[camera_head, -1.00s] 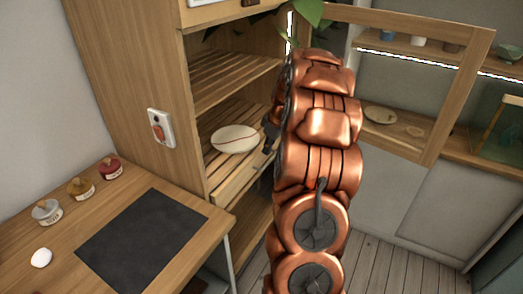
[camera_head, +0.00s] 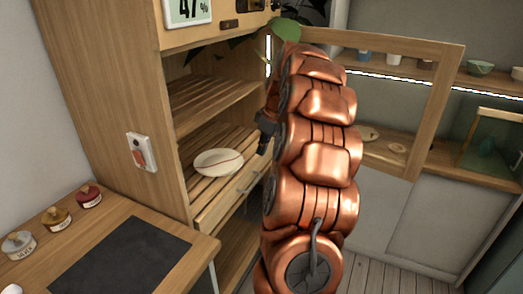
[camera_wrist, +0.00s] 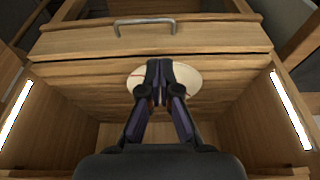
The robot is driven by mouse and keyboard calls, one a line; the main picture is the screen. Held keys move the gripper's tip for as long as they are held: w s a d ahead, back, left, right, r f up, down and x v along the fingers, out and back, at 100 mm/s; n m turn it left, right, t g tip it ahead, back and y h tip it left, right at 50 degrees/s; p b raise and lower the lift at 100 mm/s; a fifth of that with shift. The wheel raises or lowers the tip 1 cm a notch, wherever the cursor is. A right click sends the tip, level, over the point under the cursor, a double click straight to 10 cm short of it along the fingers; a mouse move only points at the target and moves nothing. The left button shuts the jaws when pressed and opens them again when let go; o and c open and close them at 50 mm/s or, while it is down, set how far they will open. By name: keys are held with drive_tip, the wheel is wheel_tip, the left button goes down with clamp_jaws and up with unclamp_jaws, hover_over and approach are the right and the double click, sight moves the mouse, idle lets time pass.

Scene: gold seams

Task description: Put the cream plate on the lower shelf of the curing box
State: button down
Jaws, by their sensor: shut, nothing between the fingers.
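The cream plate (camera_head: 218,162), with a thin dark reddish seam across it, lies flat on the slatted lower shelf (camera_head: 196,187) of the wooden curing box (camera_head: 108,85). It also shows in the wrist view (camera_wrist: 188,77), partly hidden behind my fingers. My gripper (camera_wrist: 160,66) is shut and empty, its fingertips in front of the plate in that view. In the head view my gripper (camera_head: 265,135) is to the right of the plate and apart from it, partly hidden by my copper arm.
The box's glazed door (camera_head: 437,110) stands open at right. An upper slatted shelf (camera_head: 210,106) is above the plate, empty where visible. A drawer with a metal handle (camera_wrist: 145,22) is below the lower shelf. A worktop with a dark mat (camera_head: 120,262) and small jars is at left.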

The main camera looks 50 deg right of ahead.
drive_tip(key=c, duration=1.8)
unclamp_jaws()
drive_tip(key=shift+o, duration=0.9)
drive_tip(key=shift+a, duration=0.4)
drive_tip(key=o, duration=0.6)
drive_tip(key=shift+g+y, duration=0.3)
drive_tip(key=shift+g, duration=0.3)
drive_tip(key=a, duration=0.9)
drive_tip(key=a+r, duration=0.1)
drive_tip(key=a, duration=0.3)
drive_tip(key=shift+s+a, duration=0.25)
drive_tip(key=shift+s, duration=0.05)
drive_tip(key=shift+c, duration=0.2)
drive_tip(key=s+a+f+m+g, duration=0.1)
drive_tip(key=s+a, duration=0.6)
drive_tip(key=a, duration=0.3)
drive_tip(key=s+a+f+m+g, duration=0.1)
drive_tip(key=s+a+f+g, duration=0.1)
drive_tip(key=s+a, duration=0.65)
drive_tip(key=s+a+f, duration=0.2)
drive_tip(key=s, duration=0.4)
drive_tip(key=s+a+f+m+h, duration=0.1)
drive_tip(key=s+a+f, duration=0.1)
drive_tip(key=s, duration=0.4)
drive_tip(key=shift+a+f+g+h, duration=0.2)
drive_tip(key=shift+a+g+h, duration=0.15)
drive_tip(key=shift+a, duration=0.3)
drive_tip(key=shift+a, duration=0.1)
